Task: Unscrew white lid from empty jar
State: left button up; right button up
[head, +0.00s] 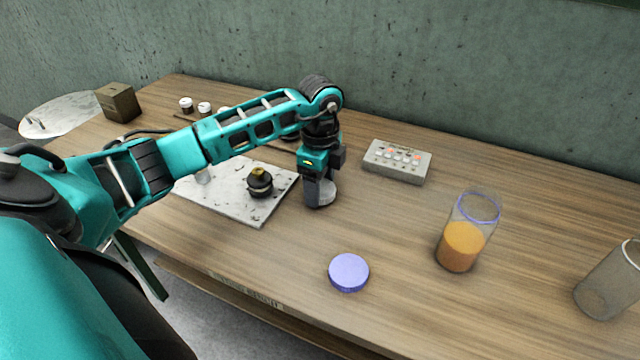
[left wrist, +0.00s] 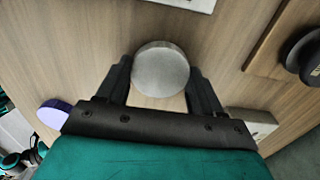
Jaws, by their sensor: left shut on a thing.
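My left gripper (head: 320,190) points straight down at the table right of the marble slab. It is shut on the white lid (head: 329,192), a round greyish-white disc. In the left wrist view the lid (left wrist: 160,69) sits between the two fingers of my left gripper (left wrist: 161,85), with wood beneath. The lid is at or just above the tabletop; I cannot tell if it touches. The empty jar (head: 605,283) is clear glass with a pale rim, at the right edge, partly cut off. No lid shows on it. My right gripper is not in view.
A jar of orange contents (head: 461,245) with an open purple rim stands right of centre. A purple lid (head: 348,272) lies near the front edge. A button box (head: 397,161) is behind. A dark round pot (head: 260,186) stands on the marble slab (head: 237,212).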

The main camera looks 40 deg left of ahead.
pick_arm(q)
jog(key=shift+f, duration=0.3)
jog(key=o, duration=1.2)
jog(key=shift+c, duration=0.2)
notch_tip(320, 180, up, 12)
jog(key=shift+r+p, duration=0.15)
jog(key=shift+p, duration=0.15)
